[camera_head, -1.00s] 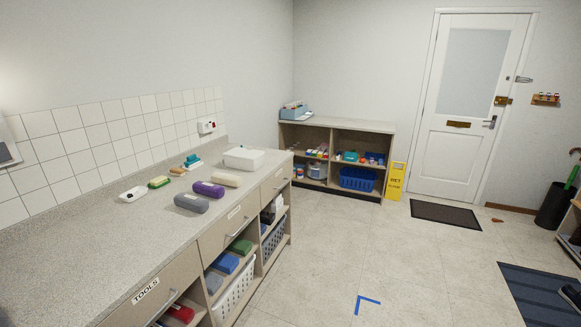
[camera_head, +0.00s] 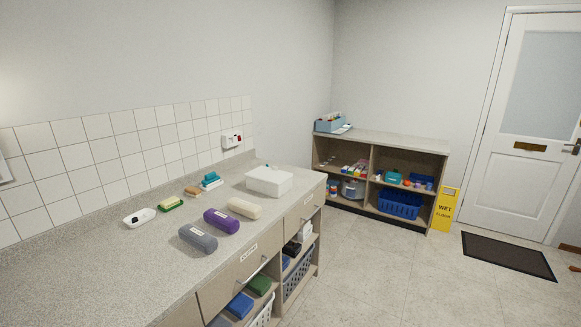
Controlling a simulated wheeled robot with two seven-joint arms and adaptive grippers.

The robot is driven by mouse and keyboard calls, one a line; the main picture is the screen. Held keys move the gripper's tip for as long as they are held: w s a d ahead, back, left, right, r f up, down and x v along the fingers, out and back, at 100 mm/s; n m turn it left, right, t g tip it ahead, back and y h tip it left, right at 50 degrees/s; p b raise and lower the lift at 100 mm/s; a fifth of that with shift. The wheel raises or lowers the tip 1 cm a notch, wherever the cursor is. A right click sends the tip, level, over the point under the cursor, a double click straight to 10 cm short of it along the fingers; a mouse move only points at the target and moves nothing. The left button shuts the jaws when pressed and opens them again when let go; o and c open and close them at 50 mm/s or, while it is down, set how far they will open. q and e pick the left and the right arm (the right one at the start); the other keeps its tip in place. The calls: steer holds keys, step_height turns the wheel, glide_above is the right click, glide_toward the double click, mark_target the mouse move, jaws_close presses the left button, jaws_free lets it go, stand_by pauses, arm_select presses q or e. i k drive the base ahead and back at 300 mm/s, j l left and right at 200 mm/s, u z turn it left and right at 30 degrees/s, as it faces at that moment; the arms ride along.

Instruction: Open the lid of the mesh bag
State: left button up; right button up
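I cannot make out a mesh bag in this view. A white box (camera_head: 269,181) stands shut-looking at the far end of the counter; I cannot tell whether it has a separate lid. Three rolled or pouch-like items lie in front of it on the counter: a cream one (camera_head: 244,208), a purple one (camera_head: 221,220) and a grey one (camera_head: 198,238). Their surfaces are too small to tell whether any is mesh. Neither of my grippers is in view.
The counter (camera_head: 120,275) is bare at the near left. A white dish (camera_head: 139,218) and green sponge (camera_head: 171,204) lie near the tiled wall. A low shelf unit (camera_head: 390,143), yellow floor sign (camera_head: 445,209) and dark mat (camera_head: 507,256) stand beyond open floor.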

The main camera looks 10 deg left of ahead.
mark_target(274, 169)
steer(key=i, duration=1.6)
steer(key=z, duration=0.5)
steer(key=i, duration=0.05)
